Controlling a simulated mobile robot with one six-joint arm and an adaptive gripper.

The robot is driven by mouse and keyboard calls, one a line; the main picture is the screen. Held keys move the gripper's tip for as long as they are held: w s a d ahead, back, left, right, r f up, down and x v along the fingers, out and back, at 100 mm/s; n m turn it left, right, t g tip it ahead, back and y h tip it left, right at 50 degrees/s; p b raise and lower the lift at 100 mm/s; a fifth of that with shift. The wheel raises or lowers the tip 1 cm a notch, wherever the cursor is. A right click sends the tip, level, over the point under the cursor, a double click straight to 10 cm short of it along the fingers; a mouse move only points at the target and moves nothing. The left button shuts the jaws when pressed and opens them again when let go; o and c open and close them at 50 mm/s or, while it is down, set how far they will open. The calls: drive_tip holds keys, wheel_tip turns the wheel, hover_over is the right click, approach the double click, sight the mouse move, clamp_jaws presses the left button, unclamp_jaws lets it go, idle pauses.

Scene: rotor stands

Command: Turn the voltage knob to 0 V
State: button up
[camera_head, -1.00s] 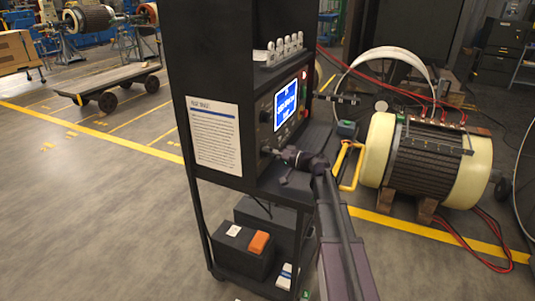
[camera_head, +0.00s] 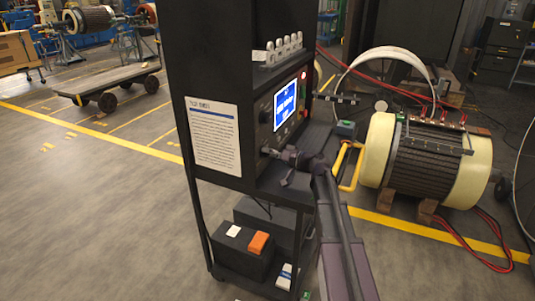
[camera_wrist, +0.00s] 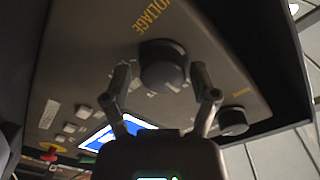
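In the wrist view the black round voltage knob (camera_wrist: 163,62) sits on the grey panel, beside the yellow word VOLTAGE. My gripper (camera_wrist: 160,72) has its two fingers apart, one on each side of the knob, with a visible gap on both sides. The knob's pointer mark and setting cannot be made out. In the head view my gripper (camera_head: 269,152) is at the lower part of the test cabinet's (camera_head: 263,130) front panel, and the knob is hidden there. The lit blue display (camera_head: 286,104) is above it; its text is too blurred to read.
A second black knob (camera_wrist: 232,120) is close to my right finger in the wrist view. A red button (camera_wrist: 48,152) and several small switches are on the panel. A motor (camera_head: 428,162) with cream ends stands right of the cabinet. The floor at left is open.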

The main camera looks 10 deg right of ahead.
drive_tip(key=shift+s+a, duration=0.1)
idle(0.3)
drive_tip(key=shift+s+d, duration=0.5)
drive_tip(key=shift+d, duration=0.05)
drive_tip(key=shift+v, duration=3)
